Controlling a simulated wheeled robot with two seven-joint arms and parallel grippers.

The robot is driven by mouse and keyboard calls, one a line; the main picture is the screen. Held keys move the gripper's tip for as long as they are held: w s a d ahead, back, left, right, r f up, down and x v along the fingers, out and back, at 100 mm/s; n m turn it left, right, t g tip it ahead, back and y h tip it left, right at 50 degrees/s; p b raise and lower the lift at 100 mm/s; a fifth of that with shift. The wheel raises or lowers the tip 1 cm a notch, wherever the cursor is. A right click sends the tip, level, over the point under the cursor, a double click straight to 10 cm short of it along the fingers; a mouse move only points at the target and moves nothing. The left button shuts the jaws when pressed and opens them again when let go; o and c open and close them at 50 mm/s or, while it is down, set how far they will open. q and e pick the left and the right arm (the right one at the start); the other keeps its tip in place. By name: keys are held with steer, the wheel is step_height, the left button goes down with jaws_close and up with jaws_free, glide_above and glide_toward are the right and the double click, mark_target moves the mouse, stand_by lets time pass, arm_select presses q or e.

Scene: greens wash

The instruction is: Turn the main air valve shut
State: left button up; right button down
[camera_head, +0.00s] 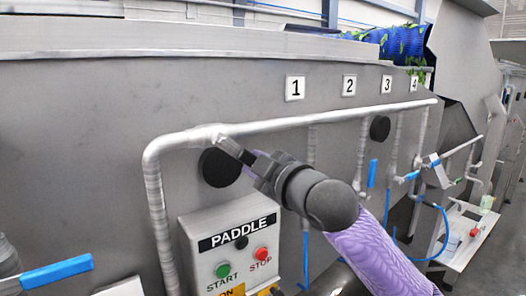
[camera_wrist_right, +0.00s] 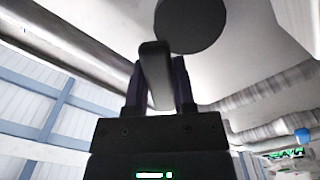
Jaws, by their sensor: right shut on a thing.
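A dark grey bar-like lever (camera_head: 228,146) sits at the bend of the grey pipe, and I take it as the main air valve's handle. No label on it can be read. My right gripper (camera_head: 248,158) is shut on this lever, coming from the lower right. In the right wrist view the lever (camera_wrist_right: 155,70) stands between the two dark fingers of the right gripper (camera_wrist_right: 158,90). The valve body is not clear. My left gripper is not in view.
A PADDLE control box (camera_head: 208,262) with green and red buttons is below the gripper. A black disc (camera_head: 218,170) is on the tank wall close behind. A blue-handled valve (camera_head: 57,273) is at lower left. A white bench (camera_head: 462,240) stands at far right.

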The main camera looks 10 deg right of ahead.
steer(key=s+a+f+m+p, duration=0.2)
steer(key=a+m, duration=0.4)
steer(key=m, duration=0.4)
steer(key=shift+f+p, duration=0.5)
steer(key=shift+p, duration=0.85)
steer(key=shift+s, duration=0.15)
steer(key=shift+c, duration=2.2)
jaws_free()
steer(key=shift+s, duration=0.1)
